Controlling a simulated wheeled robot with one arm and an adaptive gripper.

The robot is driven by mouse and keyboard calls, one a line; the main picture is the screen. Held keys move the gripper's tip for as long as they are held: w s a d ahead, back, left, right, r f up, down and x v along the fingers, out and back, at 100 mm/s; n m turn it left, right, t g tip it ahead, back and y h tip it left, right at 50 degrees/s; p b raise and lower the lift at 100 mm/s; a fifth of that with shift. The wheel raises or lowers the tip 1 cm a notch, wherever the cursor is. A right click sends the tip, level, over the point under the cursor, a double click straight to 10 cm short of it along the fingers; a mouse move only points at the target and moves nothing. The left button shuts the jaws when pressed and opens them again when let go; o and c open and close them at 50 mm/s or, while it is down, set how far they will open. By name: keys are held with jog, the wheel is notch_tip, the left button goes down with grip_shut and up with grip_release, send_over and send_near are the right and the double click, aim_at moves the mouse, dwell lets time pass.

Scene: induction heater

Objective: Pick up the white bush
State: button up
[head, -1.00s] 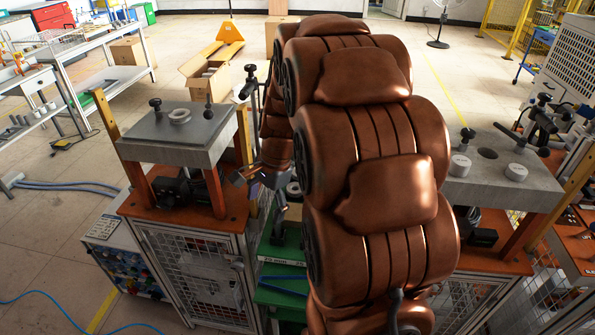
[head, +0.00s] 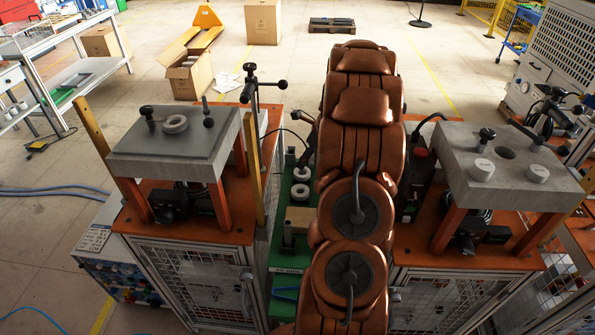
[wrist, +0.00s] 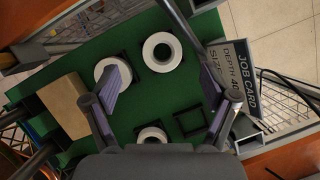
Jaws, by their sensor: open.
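In the wrist view, white bushes lie on a green surface (wrist: 180,88). One white ring-shaped bush (wrist: 162,38) is at the upper middle, its dark centre facing me. A second white bush (wrist: 103,66) is at the left, partly covered by a finger. A third (wrist: 152,132) is at the lower middle, partly cut off by my gripper body. My gripper (wrist: 166,98) is open and empty above the surface, fingers wide apart. In the head view, two white bushes (head: 300,192) (head: 302,173) show on the green stand; my arm hides my gripper.
A wooden block (wrist: 64,105) lies left on the green surface, and an empty dark square holder (wrist: 188,122) lies right. A job card sign (wrist: 235,75) stands at the edge. Left (head: 170,150) and right (head: 500,190) machine tables flank the green stand (head: 285,235).

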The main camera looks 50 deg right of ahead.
jog(key=shift+w+d+f+p, duration=0.15)
jog(key=shift+f+p, duration=0.15)
jog(key=shift+f, duration=0.8)
jog(key=shift+s+p+x, duration=0.15)
jog(key=shift+p+x, duration=0.35)
jog(key=shift+x, duration=0.75)
jog(key=shift+s+p+x, duration=0.1)
jog(key=shift+p+x, duration=0.35)
jog(key=shift+x, duration=0.75)
jog(key=shift+d+f, duration=0.1)
jog(key=c, duration=1.4)
